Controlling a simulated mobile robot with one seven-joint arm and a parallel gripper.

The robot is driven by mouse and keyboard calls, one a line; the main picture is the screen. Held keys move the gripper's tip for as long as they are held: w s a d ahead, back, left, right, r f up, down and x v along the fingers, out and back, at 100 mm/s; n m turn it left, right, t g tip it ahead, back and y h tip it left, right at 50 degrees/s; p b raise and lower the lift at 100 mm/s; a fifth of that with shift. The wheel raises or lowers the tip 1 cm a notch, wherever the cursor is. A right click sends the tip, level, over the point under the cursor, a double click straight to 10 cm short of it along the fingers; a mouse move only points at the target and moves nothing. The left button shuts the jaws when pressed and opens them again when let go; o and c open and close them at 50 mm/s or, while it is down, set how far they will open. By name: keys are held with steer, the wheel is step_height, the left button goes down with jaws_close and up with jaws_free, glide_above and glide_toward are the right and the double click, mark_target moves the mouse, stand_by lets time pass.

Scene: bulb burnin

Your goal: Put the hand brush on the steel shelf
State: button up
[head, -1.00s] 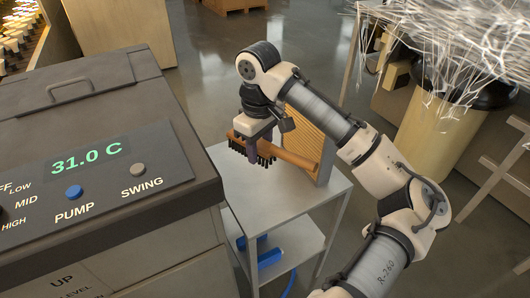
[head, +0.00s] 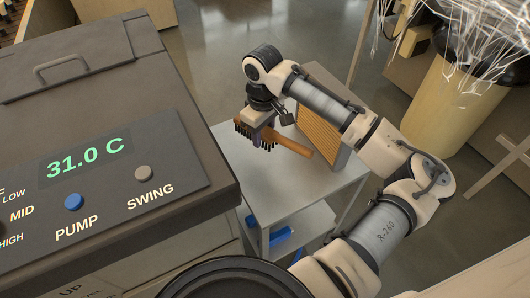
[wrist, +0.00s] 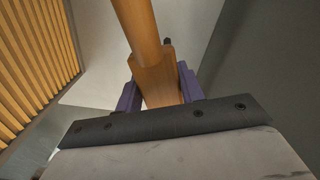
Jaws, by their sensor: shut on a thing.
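The hand brush, with an orange-brown wooden body and handle (head: 293,143) and dark bristles, points its handle to the lower right in the head view. My gripper (head: 262,138) is shut on the brush near its bristled end. The wrist view shows the wooden handle (wrist: 138,30) running up from between the purple fingers (wrist: 158,92). The grey steel shelf (head: 290,192) is a small stand with a flat top and a lower level. The brush is over its top, bristles down. I cannot tell whether the bristles touch the surface.
A slatted wooden piece (head: 318,118) stands at the right side of the shelf top, close to the handle. Blue items (head: 281,234) lie on the lower level. A large machine (head: 100,170) reading 31.0 C stands at the left. The front of the shelf top is clear.

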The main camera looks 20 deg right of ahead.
mark_target(263, 164)
step_height(263, 164, down, 10)
steer(key=shift+f+p, duration=0.25)
steer(key=shift+p, duration=0.5)
steer(key=shift+f, duration=0.2)
steer(key=o, duration=1)
steer(key=shift+o, duration=0.2)
steer(key=shift+r, duration=0.1)
step_height(263, 164, up, 12)
steer(key=shift+r+b, duration=0.15)
steer(key=shift+b, duration=0.85)
